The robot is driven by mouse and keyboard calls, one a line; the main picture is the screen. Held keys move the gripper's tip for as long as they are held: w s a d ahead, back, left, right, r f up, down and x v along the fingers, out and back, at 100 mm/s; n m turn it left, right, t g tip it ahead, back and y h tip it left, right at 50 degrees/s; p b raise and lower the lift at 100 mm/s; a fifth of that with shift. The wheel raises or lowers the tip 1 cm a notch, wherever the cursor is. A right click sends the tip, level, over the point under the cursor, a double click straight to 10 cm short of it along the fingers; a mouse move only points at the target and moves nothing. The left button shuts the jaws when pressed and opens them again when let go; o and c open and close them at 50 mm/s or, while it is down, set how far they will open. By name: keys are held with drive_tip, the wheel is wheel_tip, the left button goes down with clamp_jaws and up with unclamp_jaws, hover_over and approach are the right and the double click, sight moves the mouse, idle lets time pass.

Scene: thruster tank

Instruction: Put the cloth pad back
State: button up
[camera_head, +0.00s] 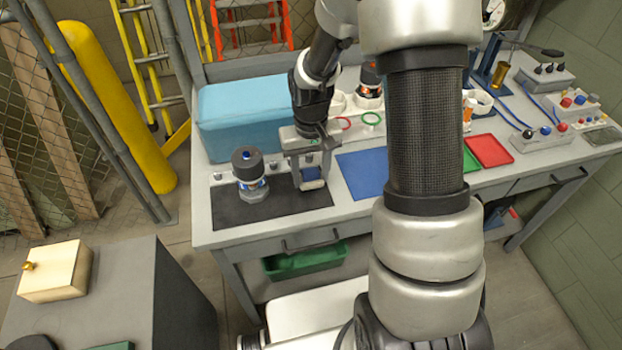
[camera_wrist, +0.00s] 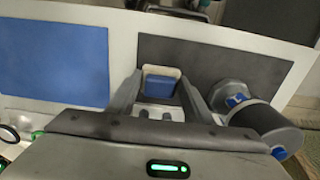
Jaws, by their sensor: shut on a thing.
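My gripper (camera_head: 312,178) is shut on a small pad with a blue face and a pale edge, which I take to be the cloth pad (camera_wrist: 160,87). In the wrist view the pad sits between the two fingers of my gripper (camera_wrist: 161,80). My gripper is over the right part of the dark mat (camera_head: 268,214), which also shows in the wrist view (camera_wrist: 205,57). I cannot tell whether the pad touches the mat. A black and grey thruster-like unit (camera_head: 250,176) stands on the mat left of my gripper; it also shows in the wrist view (camera_wrist: 265,122).
A blue mat (camera_head: 362,175) lies right of the dark mat, with a red tray (camera_head: 489,151) further right. A large light-blue box (camera_head: 240,118) stands behind. White cups (camera_head: 337,103) stand at the back. A green bin (camera_head: 303,262) is below the bench.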

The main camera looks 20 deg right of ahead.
drive_tip(key=shift+f, duration=1)
drive_tip(key=shift+f, duration=0.1)
drive_tip(key=shift+f, duration=0.15)
drive_tip(key=o, duration=0.9)
